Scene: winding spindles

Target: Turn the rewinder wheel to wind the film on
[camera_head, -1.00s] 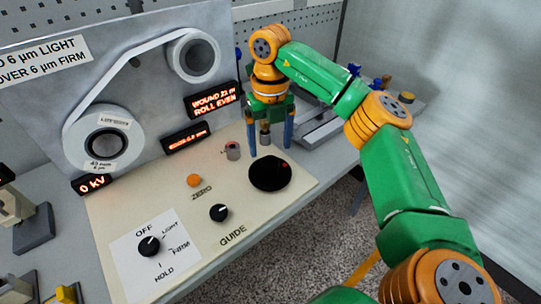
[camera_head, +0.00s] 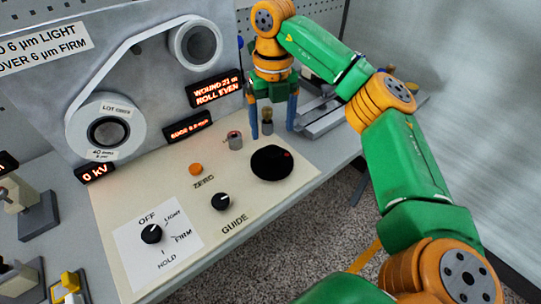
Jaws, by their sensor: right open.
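The rewinder wheel, a black disc with a red mark near its right edge (camera_head: 270,165), lies on the cream panel (camera_head: 300,176). My right gripper (camera_head: 272,132) hangs just behind the wheel in the picture, blue fingers pointing down. It is open and appears empty, apart from the wheel. White film runs between a large lower roll (camera_head: 138,122) and a smaller upper roll (camera_head: 211,43) on the grey upright plate. A display (camera_head: 215,89) reads "WOUND 21 m ROLL EVEN". My left gripper is not in view.
The panel also bears a mode knob (camera_head: 151,233) marked OFF, LIGHT, FIRM and HOLD, a GUIDE knob (camera_head: 221,201), an orange ZERO button (camera_head: 196,169) and a small grey cylinder (camera_head: 235,141). Another display (camera_head: 95,174) reads 0 kV. Small fixtures (camera_head: 38,215) stand at the left.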

